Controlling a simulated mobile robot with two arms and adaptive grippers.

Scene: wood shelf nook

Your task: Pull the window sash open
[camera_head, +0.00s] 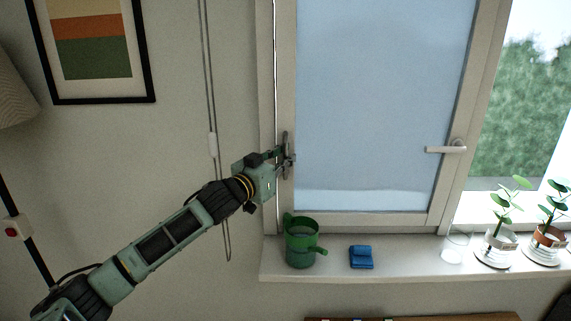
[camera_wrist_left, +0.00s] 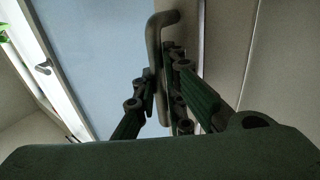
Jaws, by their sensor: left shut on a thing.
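The window sash (camera_head: 437,190) has a pale frame around a light blue pane, and a dark gap line runs along its left edge. A grey upright handle (camera_head: 286,140) sits on the sash's left side. My left gripper (camera_head: 283,158) reaches it from the left and is shut on it. In the left wrist view, the handle (camera_wrist_left: 155,40) stands between the fingers of my left gripper (camera_wrist_left: 163,90), and its bent top sticks out past them. The fingers hide part of the handle. My right gripper is not in view.
A pale lever handle (camera_head: 447,148) is at the pane's right. A cord (camera_head: 213,145) hangs left of the window.

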